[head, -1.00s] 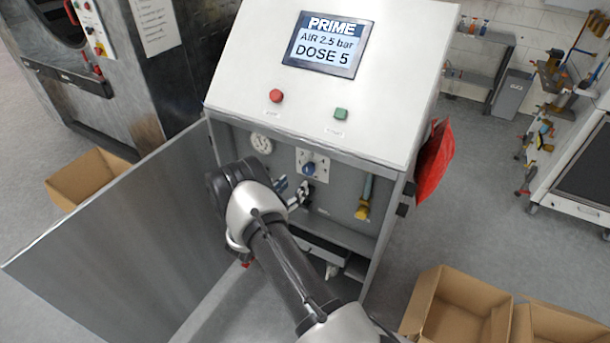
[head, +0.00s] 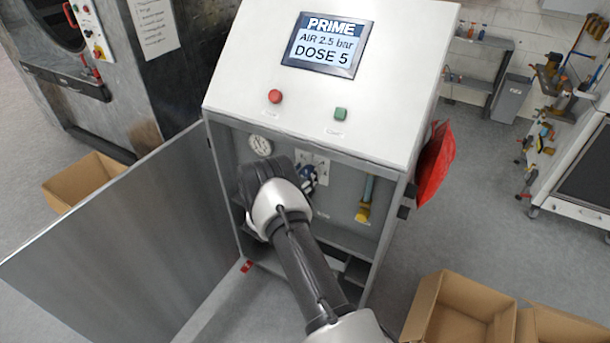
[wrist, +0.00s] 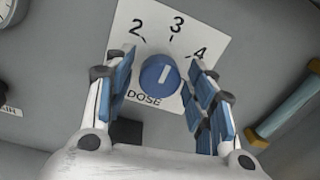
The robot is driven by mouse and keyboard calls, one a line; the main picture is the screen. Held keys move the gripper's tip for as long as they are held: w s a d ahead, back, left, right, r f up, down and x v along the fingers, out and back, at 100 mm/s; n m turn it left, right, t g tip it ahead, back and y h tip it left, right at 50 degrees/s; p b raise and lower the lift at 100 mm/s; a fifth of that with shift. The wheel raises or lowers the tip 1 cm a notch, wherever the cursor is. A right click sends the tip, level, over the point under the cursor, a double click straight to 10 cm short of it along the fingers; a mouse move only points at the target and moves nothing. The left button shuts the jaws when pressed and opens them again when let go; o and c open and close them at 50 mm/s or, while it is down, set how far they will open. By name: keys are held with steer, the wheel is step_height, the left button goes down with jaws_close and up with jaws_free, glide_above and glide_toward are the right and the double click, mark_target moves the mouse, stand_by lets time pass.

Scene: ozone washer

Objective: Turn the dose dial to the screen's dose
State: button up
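The screen (head: 328,43) in the head view reads PRIME, AIR 2.5 bar, DOSE 5. The blue dose dial (wrist: 160,76) sits on a white plate (wrist: 150,20) in the wrist view. Numbers 2, 3 and 4 show around it; other marks are hidden behind my fingers. The dial's white pointer line is near upright, toward the 3. My gripper (wrist: 161,68) is open, with one blue-padded finger on each side of the dial and gaps between. In the head view my gripper (head: 306,181) is inside the cabinet and largely covers the dial.
The cabinet door (head: 120,245) stands open at the left. A round gauge (head: 260,144) is left of the plate, and a yellow-and-blue fitting (head: 365,200) is right of it. Red (head: 275,97) and green (head: 340,114) buttons sit on the sloped top. Cardboard boxes (head: 460,305) stand on the floor.

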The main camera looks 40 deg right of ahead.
steer(key=c, duration=0.8)
steer(key=shift+m, duration=0.3)
steer(key=shift+f+m+b, duration=0.1)
steer(key=shift+m+b, duration=0.65)
steer(key=shift+m, duration=0.45)
steer(key=m, duration=0.4)
steer(key=shift+s+m+b, duration=0.1)
steer(key=shift+m+b, duration=0.2)
steer(key=m, duration=1.1)
steer(key=shift+s+m+y, duration=0.1)
steer(key=shift+m+y, duration=0.2)
steer(key=shift+m, duration=0.1)
